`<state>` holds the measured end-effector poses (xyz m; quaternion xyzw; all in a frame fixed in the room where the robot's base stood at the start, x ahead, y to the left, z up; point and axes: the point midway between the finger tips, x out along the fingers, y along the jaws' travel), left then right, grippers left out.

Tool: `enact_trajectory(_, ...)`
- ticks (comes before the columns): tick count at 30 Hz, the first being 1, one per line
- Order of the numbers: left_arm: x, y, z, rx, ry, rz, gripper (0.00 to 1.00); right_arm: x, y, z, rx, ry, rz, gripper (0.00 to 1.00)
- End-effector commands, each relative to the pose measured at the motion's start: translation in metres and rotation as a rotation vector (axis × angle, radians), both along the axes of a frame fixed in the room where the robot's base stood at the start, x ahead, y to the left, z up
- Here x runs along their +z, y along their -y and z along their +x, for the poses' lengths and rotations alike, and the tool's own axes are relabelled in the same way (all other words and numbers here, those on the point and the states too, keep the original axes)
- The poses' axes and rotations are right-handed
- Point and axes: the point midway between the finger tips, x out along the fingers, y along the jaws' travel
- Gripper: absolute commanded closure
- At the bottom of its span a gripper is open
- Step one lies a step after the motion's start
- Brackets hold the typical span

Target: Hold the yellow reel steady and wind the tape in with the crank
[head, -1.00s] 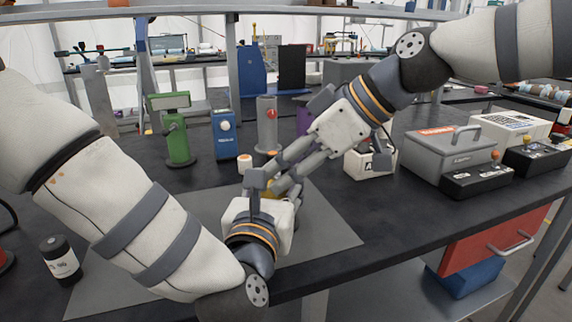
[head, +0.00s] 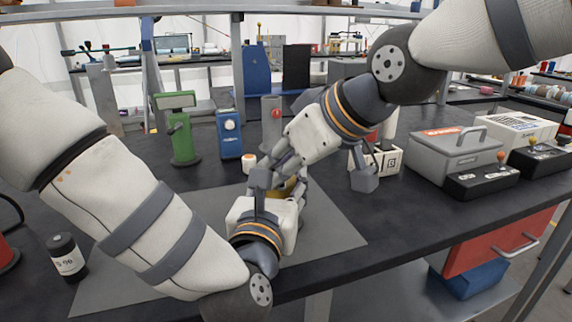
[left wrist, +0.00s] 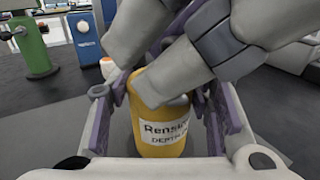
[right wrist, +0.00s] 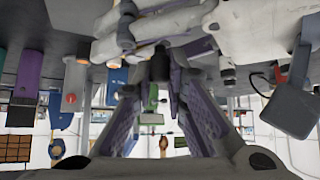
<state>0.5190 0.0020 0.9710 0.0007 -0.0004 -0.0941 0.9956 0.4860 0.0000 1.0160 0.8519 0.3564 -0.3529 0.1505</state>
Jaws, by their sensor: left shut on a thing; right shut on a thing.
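The yellow reel (left wrist: 160,125), a round body with a white printed label, stands between the purple-padded fingers of my left gripper (left wrist: 163,112) in the left wrist view. In the head view a little of the reel (head: 289,187) shows behind that gripper (head: 272,183). My right gripper (head: 275,168) reaches in over the reel's top from the right and hides it. In the right wrist view its fingers (right wrist: 160,80) are closed at a small dark knob (right wrist: 161,64), which seems to be the crank's handle. The rest of the crank and the tape are hidden.
A grey mat (head: 335,228) lies under the hands on the dark bench. A black bottle (head: 66,257) stands at left, a green device (head: 181,135) and blue device (head: 229,134) behind. A grey case (head: 457,156) and black control box (head: 481,181) stand at right.

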Motion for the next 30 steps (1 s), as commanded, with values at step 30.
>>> enact_trajectory(30,-0.001,0.000,0.000,-0.001,-0.001,-0.001,1.00,0.009,0.004,-0.012,-0.012,-0.017,0.008,0.66)
